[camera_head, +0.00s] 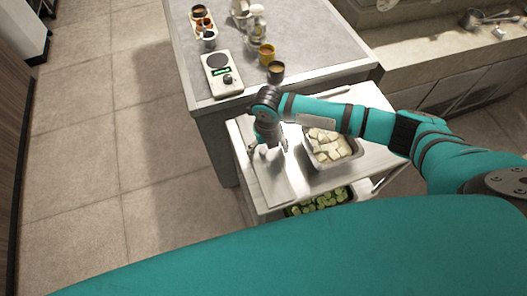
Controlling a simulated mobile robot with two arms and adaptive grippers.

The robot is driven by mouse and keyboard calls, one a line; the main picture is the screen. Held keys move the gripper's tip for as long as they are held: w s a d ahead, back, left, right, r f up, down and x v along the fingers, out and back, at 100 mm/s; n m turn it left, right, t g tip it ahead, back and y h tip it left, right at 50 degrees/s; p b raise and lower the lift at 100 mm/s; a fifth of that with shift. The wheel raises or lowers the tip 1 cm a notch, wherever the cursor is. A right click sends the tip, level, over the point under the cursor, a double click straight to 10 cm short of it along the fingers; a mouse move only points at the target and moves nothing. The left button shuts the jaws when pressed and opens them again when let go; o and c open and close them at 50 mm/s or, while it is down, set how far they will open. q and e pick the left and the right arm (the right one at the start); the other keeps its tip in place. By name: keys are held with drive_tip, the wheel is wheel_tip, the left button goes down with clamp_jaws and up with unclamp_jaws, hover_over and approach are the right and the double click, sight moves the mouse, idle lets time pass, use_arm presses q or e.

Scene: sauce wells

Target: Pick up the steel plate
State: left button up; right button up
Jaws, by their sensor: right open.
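A flat, pale steel plate (277,186) appears to lie on the left part of the steel cart top (247,187); its edges blend with the shiny surface. My right gripper (266,151) points down over the far part of this plate, open, with nothing seen between its fingers. I cannot tell whether the fingertips touch the surface. My right arm reaches in from the right and passes above the cart. My left gripper is not in view.
A steel pan of pale cubes (330,163) sits right of the gripper. A pan of green slices (318,204) is on a lower level. The grey counter (306,57) behind holds a scale (222,84), a dark cup (276,78) and a yellow cup (267,58). Floor at left is clear.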

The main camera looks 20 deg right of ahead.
sight(267, 153)
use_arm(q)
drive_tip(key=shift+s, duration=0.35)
use_arm(e)
drive_tip(key=shift+c, duration=0.4)
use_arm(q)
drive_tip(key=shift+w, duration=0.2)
use_arm(e)
drive_tip(key=shift+f, duration=0.1)
clamp_jaws()
use_arm(q)
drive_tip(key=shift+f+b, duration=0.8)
drive_tip(key=shift+b, duration=0.05)
use_arm(e)
wheel_tip(267, 153, up, 10)
